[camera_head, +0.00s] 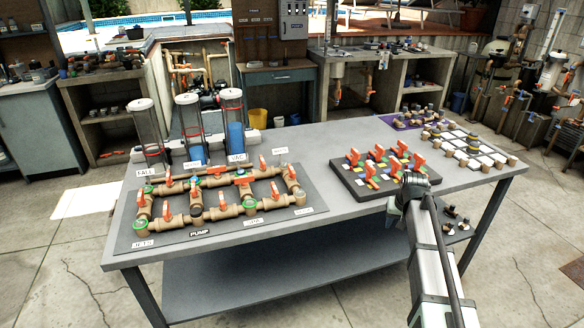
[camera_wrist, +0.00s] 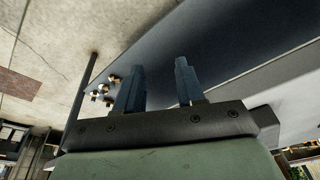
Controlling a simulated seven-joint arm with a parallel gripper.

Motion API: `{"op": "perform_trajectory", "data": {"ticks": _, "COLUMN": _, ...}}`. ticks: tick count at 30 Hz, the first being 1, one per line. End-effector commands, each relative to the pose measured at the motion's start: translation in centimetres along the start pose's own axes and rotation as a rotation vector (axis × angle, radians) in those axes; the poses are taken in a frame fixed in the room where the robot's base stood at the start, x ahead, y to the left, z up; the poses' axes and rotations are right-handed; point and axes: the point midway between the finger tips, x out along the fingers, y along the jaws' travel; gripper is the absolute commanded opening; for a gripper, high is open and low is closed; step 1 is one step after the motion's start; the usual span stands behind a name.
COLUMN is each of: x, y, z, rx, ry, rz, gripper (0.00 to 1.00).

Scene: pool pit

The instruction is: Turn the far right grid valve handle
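The pipe grid (camera_head: 215,207) is made of brown pipes and lies on a dark board on the left of the table. It carries several orange valve handles, some by green-ringed joints.
A dark block (camera_head: 374,187) with several orange handles and coloured tags lies just behind my arm's end. Clear cylinders (camera_head: 188,125) stand behind the grid. A white grid board (camera_head: 466,146) is at the right. Bare table (camera_head: 330,215) lies between grid and block.

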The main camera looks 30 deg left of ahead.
Motion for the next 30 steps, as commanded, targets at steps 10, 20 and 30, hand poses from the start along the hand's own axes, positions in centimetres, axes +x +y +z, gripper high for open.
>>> {"op": "perform_trajectory", "data": {"ticks": 10, "x": -11.1, "y": -13.0, "z": -8.8, "rx": -0.178, "ry": 0.107, "rz": -0.05, "gripper": 0.38}}
{"op": "perform_trajectory", "data": {"ticks": 20, "x": -18.4, "y": -29.6, "z": -10.4, "rx": -0.416, "ry": 0.128, "rz": -0.108, "gripper": 0.38}}
{"op": "perform_trajectory", "data": {"ticks": 30, "x": -21.0, "y": -35.4, "z": -9.9, "rx": -0.501, "ry": 0.134, "rz": -0.129, "gripper": 0.38}}
